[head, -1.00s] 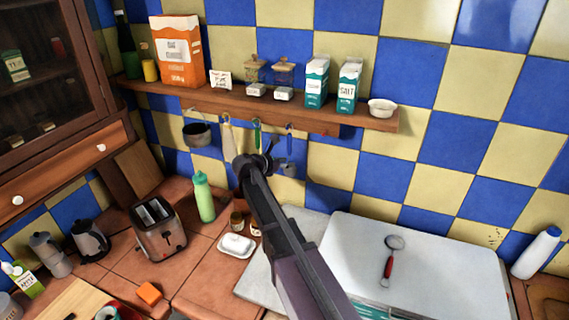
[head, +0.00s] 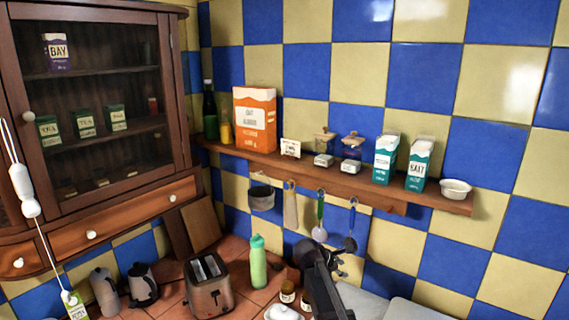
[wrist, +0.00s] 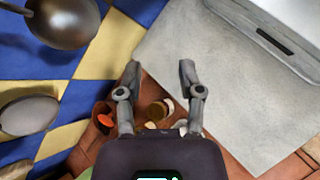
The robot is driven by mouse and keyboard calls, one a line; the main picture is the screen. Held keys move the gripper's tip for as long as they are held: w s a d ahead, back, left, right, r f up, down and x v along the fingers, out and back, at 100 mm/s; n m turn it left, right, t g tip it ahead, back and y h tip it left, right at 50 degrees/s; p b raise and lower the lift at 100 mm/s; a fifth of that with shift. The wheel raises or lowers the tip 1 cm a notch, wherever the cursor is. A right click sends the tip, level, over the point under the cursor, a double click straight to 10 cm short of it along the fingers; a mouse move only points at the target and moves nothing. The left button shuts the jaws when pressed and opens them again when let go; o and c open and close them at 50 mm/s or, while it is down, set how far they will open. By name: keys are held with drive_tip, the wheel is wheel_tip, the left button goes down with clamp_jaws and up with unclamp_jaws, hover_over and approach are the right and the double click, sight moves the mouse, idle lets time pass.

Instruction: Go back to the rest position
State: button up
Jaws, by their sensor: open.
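My gripper (wrist: 160,90) is open and empty in the wrist view, its two fingers apart with the counter and small jars showing below. In the head view my gripper (head: 330,262) is at the lower middle, in front of the tiled wall and under the shelf. Hanging utensils, among them a green-handled ladle (head: 320,228) and a blue-handled one (head: 351,235), hang just above and behind it. A ladle bowl (wrist: 62,18) shows close by in the wrist view. The fingers are too small in the head view to judge their gap.
A wooden shelf (head: 300,172) with boxes and jars runs along the wall. A dark cabinet (head: 95,120) stands at left. A toaster (head: 209,287), a green bottle (head: 258,262) and a white dish (head: 284,312) stand on the counter. Small jars (head: 287,291) are beside my gripper.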

drive_tip(key=s+f+m+g+y+b, duration=0.1)
drive_tip(key=s+f+m+y, duration=0.3)
drive_tip(key=s+m, duration=0.5)
drive_tip(key=s+f+m+g+y+b, duration=0.2)
drive_tip(key=s+f+m, duration=0.4)
drive_tip(key=s, duration=0.8)
drive_tip(key=m+g+y, duration=0.1)
drive_tip(key=m+y, duration=0.1)
drive_tip(key=m, duration=0.1)
drive_tip(key=shift+a+g+y+b, duration=0.3)
drive_tip(key=shift+a, duration=0.1)
drive_tip(key=shift+w+f, duration=0.1)
